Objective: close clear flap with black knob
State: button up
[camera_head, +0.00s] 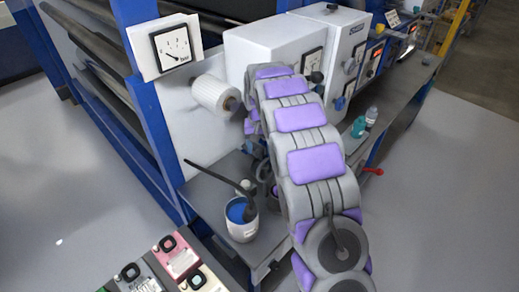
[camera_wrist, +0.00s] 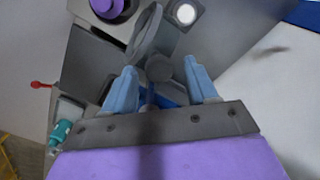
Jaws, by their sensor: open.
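My gripper (camera_wrist: 161,84) shows in the wrist view with its two blue fingers spread apart. A dark round knob-like piece (camera_wrist: 159,68) lies between or just beyond the fingertips; I cannot tell whether they touch it. A thin grey, partly see-through oval piece (camera_wrist: 146,34) stands beside it, perhaps the clear flap seen nearly edge-on. In the head view my arm reaches toward the white machine housing (camera_head: 262,52) and hides the gripper. A dark knob (camera_head: 316,77) shows on the housing just right of my arm; the clear flap cannot be made out there.
A white cup with blue liquid (camera_head: 241,222) stands on the grey bench left of my arm. A white roll (camera_head: 214,95) sticks out of the panel. Open floor lies on the right.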

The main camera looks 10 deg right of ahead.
jog(key=shift+f, duration=0.45)
grip_shut()
dwell(0.3)
